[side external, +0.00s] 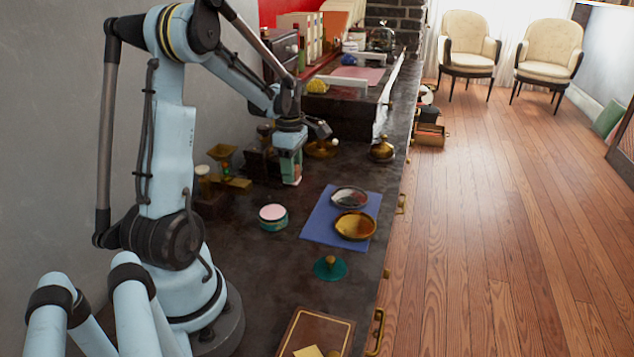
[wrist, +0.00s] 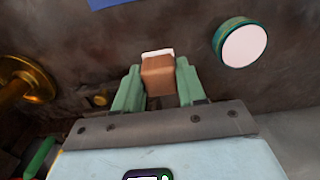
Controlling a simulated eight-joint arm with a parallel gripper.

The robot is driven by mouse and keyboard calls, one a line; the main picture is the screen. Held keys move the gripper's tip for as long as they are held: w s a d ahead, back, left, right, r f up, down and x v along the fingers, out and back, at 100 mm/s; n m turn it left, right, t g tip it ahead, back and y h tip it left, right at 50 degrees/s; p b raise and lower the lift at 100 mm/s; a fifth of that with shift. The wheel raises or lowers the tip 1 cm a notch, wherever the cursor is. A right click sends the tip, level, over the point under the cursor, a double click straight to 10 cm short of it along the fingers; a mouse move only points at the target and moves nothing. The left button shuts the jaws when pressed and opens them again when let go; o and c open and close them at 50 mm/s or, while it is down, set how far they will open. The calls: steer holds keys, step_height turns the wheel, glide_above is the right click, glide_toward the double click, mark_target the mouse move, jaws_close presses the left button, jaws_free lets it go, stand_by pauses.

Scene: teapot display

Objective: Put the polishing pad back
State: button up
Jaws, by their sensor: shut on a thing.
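The polishing pad, a brown block with a white face (wrist: 158,77), is held between the two green fingers of my gripper (wrist: 159,88) in the wrist view. In the side view my gripper (side external: 290,170) points down over the dark counter, left of the blue cloth. Only a pale bit of the pad shows there at the fingertips, and I cannot tell whether it touches the counter. A round green tin with a pink top (side external: 273,216) stands in front of the gripper; it also shows at upper right in the wrist view (wrist: 243,46).
The blue cloth (side external: 314,228) carries a silvery dish (side external: 349,197) and a golden dish (side external: 355,226). A teal lid with a knob (side external: 330,268) lies nearer. Brass pieces (side external: 222,170) stand left of the gripper, and a brass pot (side external: 382,150) sits near the counter's right edge.

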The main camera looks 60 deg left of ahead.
steer(key=shift+s+a+f, duration=0.1)
steer(key=shift+a+f, duration=0.3)
steer(key=shift+f, duration=1.85)
steer(key=o, duration=0.9)
steer(key=shift+f, duration=0.15)
steer(key=shift+o, duration=0.2)
